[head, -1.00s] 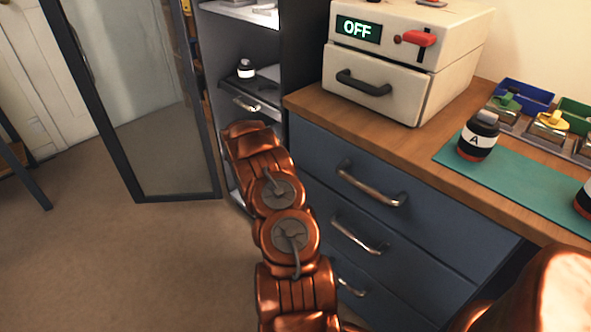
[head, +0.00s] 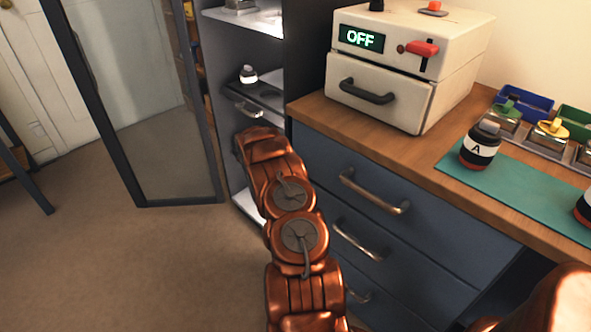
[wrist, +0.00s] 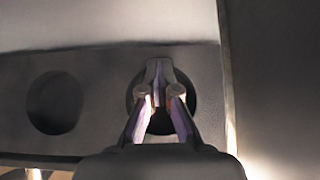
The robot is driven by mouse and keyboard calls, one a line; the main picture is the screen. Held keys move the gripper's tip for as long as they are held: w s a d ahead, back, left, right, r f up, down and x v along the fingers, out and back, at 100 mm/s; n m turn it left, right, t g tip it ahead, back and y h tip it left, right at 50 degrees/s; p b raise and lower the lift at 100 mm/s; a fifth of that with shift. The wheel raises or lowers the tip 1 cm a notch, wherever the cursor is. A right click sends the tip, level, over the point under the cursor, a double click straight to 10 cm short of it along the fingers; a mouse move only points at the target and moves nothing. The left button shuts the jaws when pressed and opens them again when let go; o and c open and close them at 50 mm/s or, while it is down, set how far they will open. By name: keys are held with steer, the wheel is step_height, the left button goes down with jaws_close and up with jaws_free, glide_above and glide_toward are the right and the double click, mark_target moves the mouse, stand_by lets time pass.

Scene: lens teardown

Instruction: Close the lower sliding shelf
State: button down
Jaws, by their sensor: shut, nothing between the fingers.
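The open grey cabinet holds a dark sliding shelf (head: 268,96) with a metal handle (head: 249,110) on its front edge, in the head view. A small black-and-white bottle (head: 248,75) stands on this shelf. My arm reaches up to just below the shelf, and its end hides my gripper in the head view. In the wrist view my gripper (wrist: 159,94) is shut and empty. Its fingertips appear over the right of two dark round openings in a dark grey panel (wrist: 105,75). I cannot tell whether they touch it.
A glass cabinet door (head: 150,130) stands open at left. A brighter upper shelf (head: 255,20) is above. Blue drawers (head: 400,215) and a wooden counter (head: 312,108) with a white box (head: 380,98) are close at right. The floor at left is clear.

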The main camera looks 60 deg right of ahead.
steer(key=p+v, duration=0.1)
steer(key=v, duration=0.7)
steer(key=shift+w+a+r, duration=0.1)
steer(key=shift+w+a, duration=0.05)
steer(key=shift+a, duration=0.05)
steer(key=shift+v, duration=0.8)
steer(key=shift+a, duration=0.1)
